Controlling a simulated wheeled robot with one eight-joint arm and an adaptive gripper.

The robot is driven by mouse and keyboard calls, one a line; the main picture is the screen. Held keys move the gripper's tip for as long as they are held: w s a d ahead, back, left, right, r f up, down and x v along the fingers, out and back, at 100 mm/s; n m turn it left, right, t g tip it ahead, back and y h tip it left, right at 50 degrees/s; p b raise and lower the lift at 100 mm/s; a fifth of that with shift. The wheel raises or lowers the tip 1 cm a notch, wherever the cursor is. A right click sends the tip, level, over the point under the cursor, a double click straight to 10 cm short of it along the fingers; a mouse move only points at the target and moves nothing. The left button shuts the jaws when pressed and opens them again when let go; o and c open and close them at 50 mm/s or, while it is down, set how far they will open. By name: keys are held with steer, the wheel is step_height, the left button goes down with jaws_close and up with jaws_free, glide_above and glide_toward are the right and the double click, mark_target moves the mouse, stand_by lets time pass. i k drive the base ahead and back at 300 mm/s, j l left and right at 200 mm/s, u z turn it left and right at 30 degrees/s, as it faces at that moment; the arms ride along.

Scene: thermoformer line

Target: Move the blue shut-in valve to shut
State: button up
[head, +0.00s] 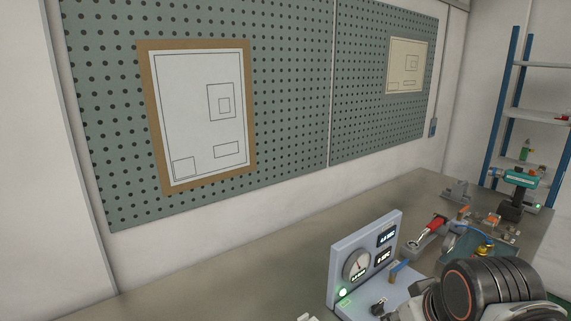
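A small valve with a blue lever (400,266) stands beside the grey gauge panel (337,270) at the lower right of the head view. The lever slants up to the right, above a small brass-coloured body. The picture is too small to tell whether the valve is open or shut. Part of my arm (483,290), dark and ribbed, is at the lower right, in front of and to the right of the valve. My gripper's fingers do not show, so their place relative to the lever cannot be seen.
The panel has a round dial (357,265), two digital readouts and a green light. A black knob (378,307) is in front of it. A red-handled tool (430,231) and other bench equipment lie beyond. The bench (230,285) is clear at left. A pegboard wall (285,100) stands behind.

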mark_target(394, 272)
steer(key=l+u, duration=0.15)
steer(key=l, duration=0.7)
steer(key=i+l+u, duration=0.1)
steer(key=i+l, duration=0.2)
steer(key=l, duration=0.15)
